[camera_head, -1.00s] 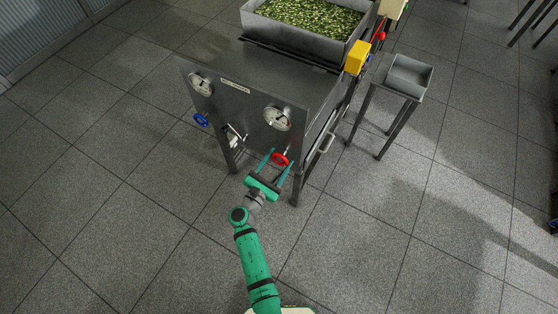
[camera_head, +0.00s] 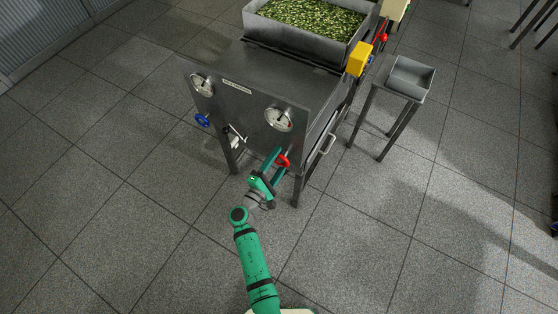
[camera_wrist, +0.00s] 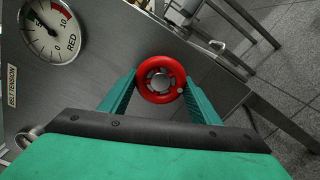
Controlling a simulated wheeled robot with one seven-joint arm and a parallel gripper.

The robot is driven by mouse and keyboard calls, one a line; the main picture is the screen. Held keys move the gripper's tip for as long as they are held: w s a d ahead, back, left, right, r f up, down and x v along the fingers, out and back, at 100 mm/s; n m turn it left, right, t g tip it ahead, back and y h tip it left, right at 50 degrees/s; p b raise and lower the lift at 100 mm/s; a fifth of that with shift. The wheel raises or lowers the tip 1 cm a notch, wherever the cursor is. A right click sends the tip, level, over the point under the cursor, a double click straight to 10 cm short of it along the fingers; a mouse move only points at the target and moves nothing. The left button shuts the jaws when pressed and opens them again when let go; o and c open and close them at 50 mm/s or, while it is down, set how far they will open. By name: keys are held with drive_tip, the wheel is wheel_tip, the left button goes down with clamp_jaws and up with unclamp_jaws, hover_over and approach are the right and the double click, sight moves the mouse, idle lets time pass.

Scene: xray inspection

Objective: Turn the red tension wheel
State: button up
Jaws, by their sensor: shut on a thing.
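The red tension wheel (camera_head: 285,161) is at the lower right of the machine's steel front panel. In the wrist view the wheel (camera_wrist: 161,79) is a red ring with a pale hub and a small knob at its lower right. My green gripper (camera_head: 279,163) is at the wheel, its fingers on opposite sides of the rim. In the wrist view my gripper (camera_wrist: 160,85) is shut on the wheel, and the panel looks strongly tilted. The gauge marked RED (camera_wrist: 48,31) is at upper left there. It is the round dial (camera_head: 279,119) above the wheel in the head view.
A blue wheel (camera_head: 203,120) and another dial (camera_head: 201,84) are on the panel's left side. A metal handle (camera_head: 327,144) and a table leg (camera_head: 297,189) are close right of my gripper. The floor in front is clear.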

drive_tip(key=shift+d+r+m, duration=0.1)
drive_tip(key=shift+d+m, duration=0.05)
drive_tip(key=shift+m, duration=0.45)
drive_tip(key=o, duration=1)
drive_tip(key=shift+o, duration=0.2)
drive_tip(key=v, duration=1.1)
drive_tip(key=shift+w, duration=0.15)
